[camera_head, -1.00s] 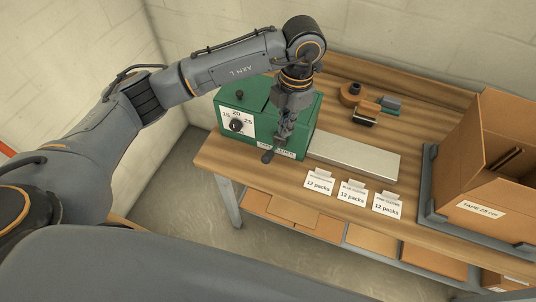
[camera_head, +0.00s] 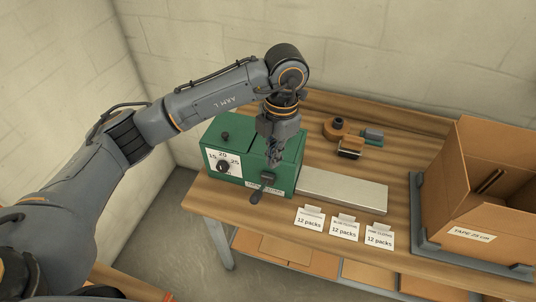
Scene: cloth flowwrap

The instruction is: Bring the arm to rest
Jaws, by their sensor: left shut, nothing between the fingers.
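My left arm comes in from the left and reaches over the workbench (camera_head: 200,197). My left gripper (camera_head: 273,160) points down in front of the green machine (camera_head: 292,165). Its fingers are together and hold nothing. The machine has a dial (camera_head: 222,166) marked 15, 20 and 25, and a dark lever (camera_head: 262,184) just below the gripper. I cannot tell whether the fingertips touch the machine. My right gripper is not in view.
A metal plate (camera_head: 345,190) extends right from the machine. An orange tape dispenser (camera_head: 336,130) lies behind. A cardboard box (camera_head: 470,200) sits in a grey tray (camera_head: 425,245) at the right. Walls stand behind and left.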

